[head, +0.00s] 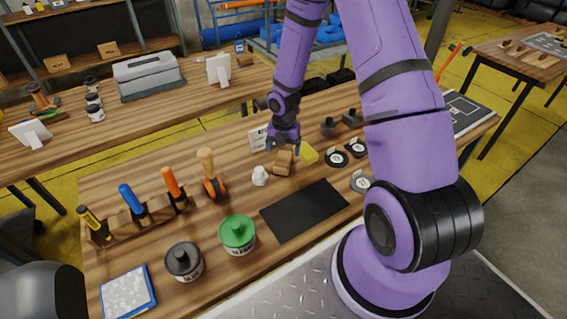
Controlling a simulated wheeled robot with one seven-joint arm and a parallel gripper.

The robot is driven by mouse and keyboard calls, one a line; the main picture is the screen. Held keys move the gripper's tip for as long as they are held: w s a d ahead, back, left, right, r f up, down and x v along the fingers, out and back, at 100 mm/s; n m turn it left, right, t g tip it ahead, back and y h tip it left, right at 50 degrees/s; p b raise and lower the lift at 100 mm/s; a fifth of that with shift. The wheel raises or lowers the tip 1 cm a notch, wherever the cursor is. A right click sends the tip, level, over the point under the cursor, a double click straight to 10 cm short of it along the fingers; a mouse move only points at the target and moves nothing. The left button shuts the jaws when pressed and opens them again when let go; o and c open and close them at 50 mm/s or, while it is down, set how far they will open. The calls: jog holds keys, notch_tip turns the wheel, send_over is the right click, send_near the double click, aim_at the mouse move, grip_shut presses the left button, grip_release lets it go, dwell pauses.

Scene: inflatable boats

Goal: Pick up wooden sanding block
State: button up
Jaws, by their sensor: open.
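The wooden sanding block (284,162) is a small brown block on the wooden workbench, near the middle of the head view. My gripper (283,145) hangs from the purple arm directly above it, with its fingers pointing down at the block's top. The gripper is open. The fingertips appear very close to the block's upper edge; I cannot tell whether they touch it. The gripper hides part of the bench behind the block.
A white cap-like piece (260,176) stands just left of the block, and a yellow piece (308,154) lies just right. A black mat (304,210) is in front. Green (237,234) and dark (184,262) tins and a tool rack (142,225) stand left. Round discs lie right.

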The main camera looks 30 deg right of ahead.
aim_at(283, 159)
jog(key=shift+f, duration=2.65)
jog(key=shift+w, duration=0.1)
jog(key=c, duration=1.1)
jog(key=shift+a+r, duration=0.1)
